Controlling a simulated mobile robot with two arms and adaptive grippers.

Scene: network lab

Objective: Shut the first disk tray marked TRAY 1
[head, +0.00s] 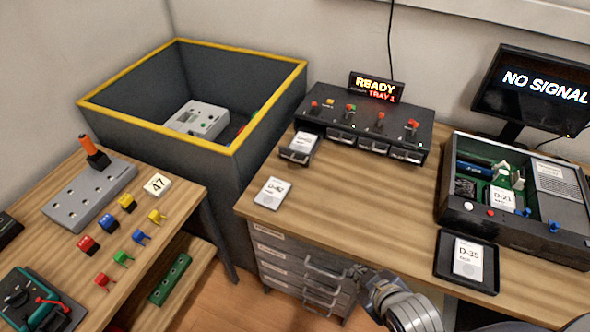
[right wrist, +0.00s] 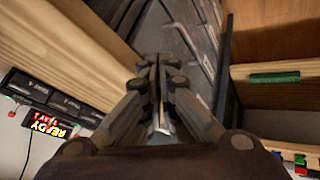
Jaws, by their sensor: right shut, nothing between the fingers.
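The black disk unit (head: 365,120) stands at the back of the right-hand table, with a lit sign (head: 375,87) reading "READY TRAY 1" on top. Its leftmost tray (head: 297,156) sticks out of the front and carries a white labelled disk (head: 304,143); the other trays look flush. My right gripper (head: 362,275) is shut and empty, low by the table's front edge and the drawer handles, well apart from the tray. In the right wrist view the closed fingers (right wrist: 155,75) show in the middle, and the unit (right wrist: 55,97) is at left. My left gripper is out of view.
A loose D-52 card (head: 272,192) lies in front of the tray. A black dish (head: 467,262) with card D-35 and an open case (head: 520,205) stand at right. Grey drawers (head: 300,265) are below the table edge. A large yellow-rimmed bin (head: 190,135) is at left.

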